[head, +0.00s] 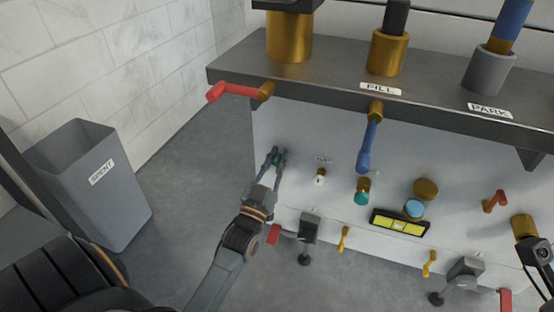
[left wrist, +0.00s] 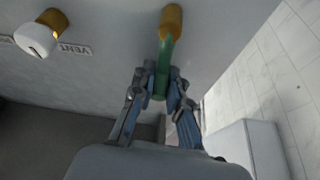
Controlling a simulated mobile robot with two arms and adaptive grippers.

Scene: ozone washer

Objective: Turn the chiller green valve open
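The green valve handle (left wrist: 163,72) hangs from a brass fitting (left wrist: 171,22) on the pale front panel, at the upper middle of the left wrist view. In the head view only a bit of the green handle (head: 278,160) shows between my fingers, near the panel's left edge. My left gripper (left wrist: 161,80) has one finger on each side of the handle's lower part, and both fingers look pressed against it. It also shows in the head view (head: 277,155), reaching up from below.
A white knob (left wrist: 36,39) labelled VENT is beside the green valve. A red handle (head: 232,91) sticks out at the shelf's left end (head: 222,72). A blue handle (head: 369,147) hangs under FILL. A grey bin (head: 125,205) stands at left, with open floor between.

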